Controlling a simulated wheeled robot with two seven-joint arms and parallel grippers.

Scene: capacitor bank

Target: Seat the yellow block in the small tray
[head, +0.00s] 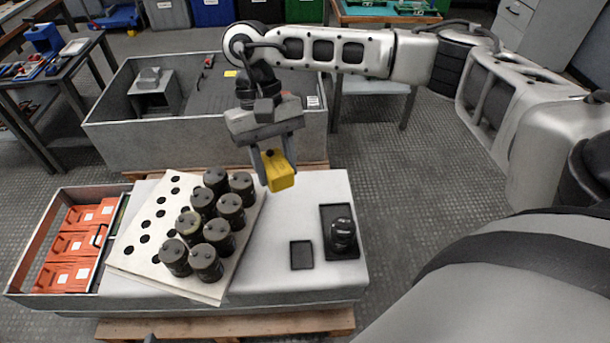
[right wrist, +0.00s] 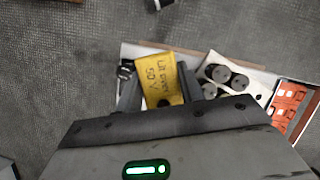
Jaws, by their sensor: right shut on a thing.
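The yellow block (head: 280,172) is held in my right gripper (head: 274,168), above the far part of the grey work surface. In the right wrist view the block (right wrist: 160,78) sits between the two fingers of the gripper (right wrist: 158,90) and carries dark lettering that reads in part "50 V". The small tray (head: 302,255) is a shallow dark square on the work surface, nearer to me and a little right of the block. It looks empty. The block is well apart from it. My left gripper is not in view.
Left of the small tray, several dark cylinders (head: 209,215) stand on a white holed board (head: 140,232). Right of it, a larger dark tray (head: 338,213) holds a black round object (head: 343,235). A box of orange parts (head: 82,245) lies far left. A grey bin (head: 140,140) stands behind.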

